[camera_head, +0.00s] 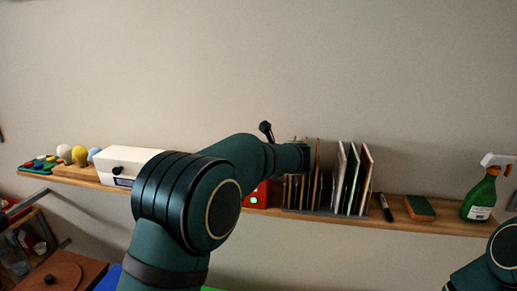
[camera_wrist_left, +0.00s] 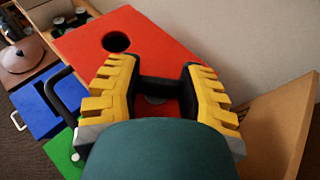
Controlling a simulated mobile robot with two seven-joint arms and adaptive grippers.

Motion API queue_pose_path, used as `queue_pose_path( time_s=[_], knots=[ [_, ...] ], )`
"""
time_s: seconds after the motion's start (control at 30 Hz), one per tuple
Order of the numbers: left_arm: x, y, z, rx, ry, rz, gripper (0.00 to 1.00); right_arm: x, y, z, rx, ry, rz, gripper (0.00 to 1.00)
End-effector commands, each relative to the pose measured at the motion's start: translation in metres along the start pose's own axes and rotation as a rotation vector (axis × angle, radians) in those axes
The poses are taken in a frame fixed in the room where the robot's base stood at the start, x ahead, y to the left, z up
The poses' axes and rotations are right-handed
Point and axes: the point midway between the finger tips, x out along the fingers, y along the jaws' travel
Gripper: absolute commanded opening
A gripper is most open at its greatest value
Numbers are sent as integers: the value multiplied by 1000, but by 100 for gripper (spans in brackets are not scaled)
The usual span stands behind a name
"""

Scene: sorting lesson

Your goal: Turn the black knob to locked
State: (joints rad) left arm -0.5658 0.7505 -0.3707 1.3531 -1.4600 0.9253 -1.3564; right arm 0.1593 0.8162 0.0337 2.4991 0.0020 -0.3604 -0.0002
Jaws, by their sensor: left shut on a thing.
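My left gripper (camera_wrist_left: 160,70) has yellow ridged fingers and is closed on a dark piece, seemingly the black knob (camera_wrist_left: 160,84), in front of a red panel (camera_wrist_left: 160,40). A round dark spot (camera_wrist_left: 116,42) is on that panel, and a pale round patch shows behind the fingers. How far the knob is turned cannot be told. In the head view my left arm hides the gripper and most of a red box (camera_head: 257,196) on the shelf. A white box (camera_head: 120,155) to the left also carries a black knob (camera_head: 117,170). My right gripper is out of view.
A rack with upright boards (camera_head: 350,178) stands just right of my left arm. Farther right on the shelf are a marker (camera_head: 384,207), a sponge (camera_head: 419,207) and a spray bottle (camera_head: 480,197). A blue bin (camera_wrist_left: 45,100) lies below.

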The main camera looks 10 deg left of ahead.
Motion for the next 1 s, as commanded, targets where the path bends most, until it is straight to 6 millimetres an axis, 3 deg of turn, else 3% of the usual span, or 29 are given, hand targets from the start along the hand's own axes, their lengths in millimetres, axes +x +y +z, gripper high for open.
queue_pose_path(
  time_s=[0.23, 0.77, 0.8, 0.83, 0.87, 1.0],
  knots=[
    [0, 0, 2, -32, -1, 77, 5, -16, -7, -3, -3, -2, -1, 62],
    [1, 0, 0, -41, -1, 97, 5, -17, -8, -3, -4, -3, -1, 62],
    [1, 0, 0, -41, -1, 97, 57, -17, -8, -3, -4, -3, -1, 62],
    [1, 0, 0, -41, -1, 97, 68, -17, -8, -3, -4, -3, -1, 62],
    [1, 0, 0, -41, -1, 97, 73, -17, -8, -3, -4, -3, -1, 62],
    [0, 0, 0, -41, 0, 97, 73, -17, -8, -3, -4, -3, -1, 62]
  ],
)
